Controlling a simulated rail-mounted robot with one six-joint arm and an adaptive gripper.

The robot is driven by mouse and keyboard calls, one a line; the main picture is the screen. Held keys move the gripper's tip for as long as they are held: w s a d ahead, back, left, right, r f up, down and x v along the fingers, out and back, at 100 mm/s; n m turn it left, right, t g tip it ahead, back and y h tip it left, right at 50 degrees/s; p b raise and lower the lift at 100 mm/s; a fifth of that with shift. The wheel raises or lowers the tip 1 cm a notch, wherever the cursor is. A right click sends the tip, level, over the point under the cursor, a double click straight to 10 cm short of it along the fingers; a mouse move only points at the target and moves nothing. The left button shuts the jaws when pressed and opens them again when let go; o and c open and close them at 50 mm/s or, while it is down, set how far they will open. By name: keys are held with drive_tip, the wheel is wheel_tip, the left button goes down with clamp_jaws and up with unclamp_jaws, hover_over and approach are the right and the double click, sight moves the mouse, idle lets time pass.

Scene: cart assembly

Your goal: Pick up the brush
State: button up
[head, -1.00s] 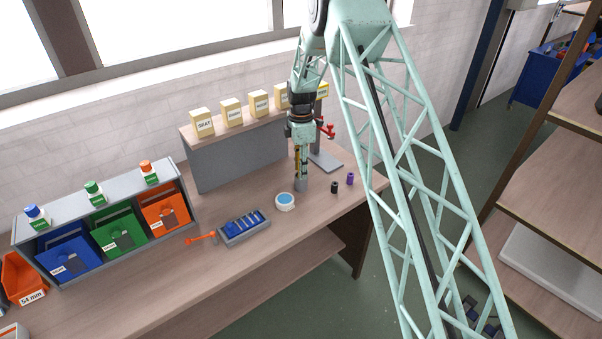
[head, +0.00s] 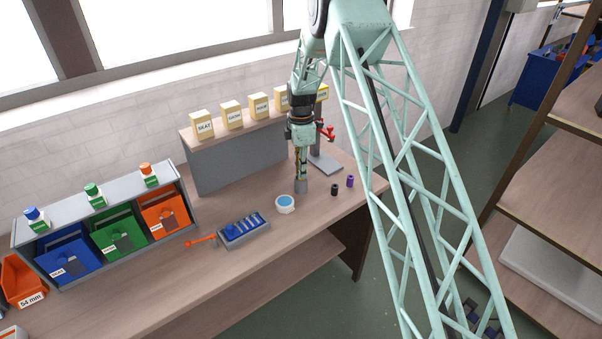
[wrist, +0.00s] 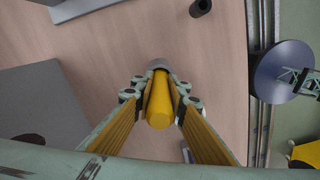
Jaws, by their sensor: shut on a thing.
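The brush shows in the wrist view as a rounded yellow handle (wrist: 159,108), end towards the camera. My gripper (wrist: 160,88) is shut on the handle, with one finger on each side. The brush is mostly hidden between the fingers there.
A grey stand with a red clamp (head: 326,161) is close behind my gripper. A blue-topped round tin (head: 285,202), a black cylinder (head: 334,190) and a purple cylinder (head: 350,181) stand nearby. A raised shelf with yellow boxes (head: 232,115) is behind left.

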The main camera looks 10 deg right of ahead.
drive_tip(key=shift+r+b, duration=0.4)
drive_tip(key=shift+r, duration=4.55)
drive_tip(key=shift+s, duration=0.1)
